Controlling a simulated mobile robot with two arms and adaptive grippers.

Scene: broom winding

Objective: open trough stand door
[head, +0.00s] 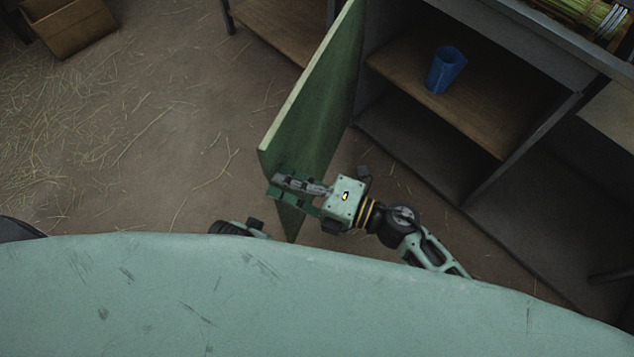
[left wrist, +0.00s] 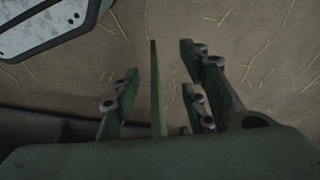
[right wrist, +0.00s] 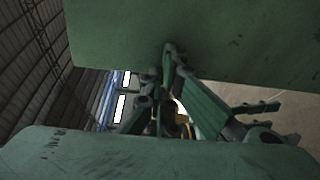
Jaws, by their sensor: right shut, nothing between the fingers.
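The green stand door (head: 325,95) is swung well out from the dark stand (head: 480,140), whose inside is exposed. My right gripper (head: 275,187) is at the door's lower, outer part. In the right wrist view its fingers (right wrist: 168,52) come together in front of the green door panel (right wrist: 210,35), with nothing between them; contact is unclear. In the left wrist view my left gripper (left wrist: 157,72) is open, with a thin green strip, apparently the door's edge (left wrist: 155,95), between its spread fingers with gaps on both sides. In the head view the left gripper's fingers are not clear.
A blue cup (head: 446,69) stands on the stand's wooden shelf (head: 490,105). A cardboard box (head: 68,25) lies at the far left. The straw-strewn floor (head: 140,130) left of the door is mostly free. Green straw bundles (head: 590,15) lie on top of the stand.

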